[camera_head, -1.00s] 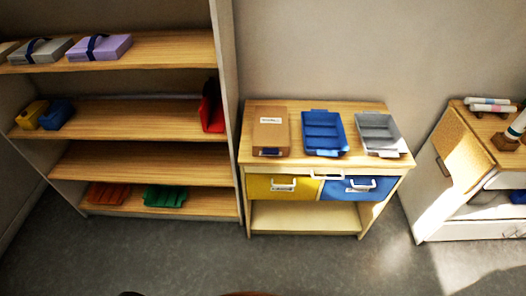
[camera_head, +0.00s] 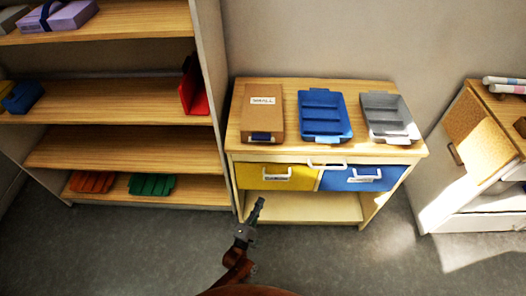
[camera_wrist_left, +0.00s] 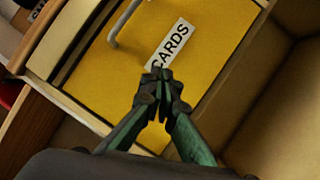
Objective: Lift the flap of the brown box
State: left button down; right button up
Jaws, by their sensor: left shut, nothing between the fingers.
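The brown box (camera_head: 262,117) lies on the left part of the wooden table top, with its lid down. It has a white label and a dark blue tab (camera_head: 261,136) at its front edge. My left gripper (camera_head: 260,203) is in front of the table, lower than the top and apart from the box. In the left wrist view my left gripper (camera_wrist_left: 160,75) is shut and empty, in front of the yellow drawer marked CARDS (camera_wrist_left: 215,35). The brown box cannot be made out with certainty in the left wrist view. My right gripper is out of view.
A blue tray (camera_head: 323,131) and a grey tray (camera_head: 390,118) stand right of the box. Below are the yellow drawer (camera_head: 250,177) and a blue drawer (camera_head: 345,185) with white handles. A shelf unit (camera_head: 212,60) stands close on the left. The floor in front is clear.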

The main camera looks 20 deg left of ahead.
pick_arm(q)
notch_tip(320, 180, up, 12)
jog(key=w+r+n+t+y+b, duration=0.1)
jog(key=w+n+t+y+b, duration=0.25)
jog(key=n, duration=0.65)
jog(key=n+t+y, duration=0.2)
jog(key=n+y, duration=0.4)
jog(key=n, duration=0.2)
send_near(261, 149)
jog(key=r, duration=0.1)
jog(key=shift+n, duration=0.4)
jog(key=x, duration=0.2)
jog(key=r+x, duration=0.1)
jog(key=x, duration=0.2)
jog(key=s+p+x, duration=0.1)
jog(key=x, duration=0.2)
jog(key=shift+d+r, duration=0.2)
jog(key=shift+r, duration=0.05)
jog(key=shift+w+a+r, duration=0.15)
jog(key=shift+w+r, duration=0.3)
jog(key=shift+w, duration=0.05)
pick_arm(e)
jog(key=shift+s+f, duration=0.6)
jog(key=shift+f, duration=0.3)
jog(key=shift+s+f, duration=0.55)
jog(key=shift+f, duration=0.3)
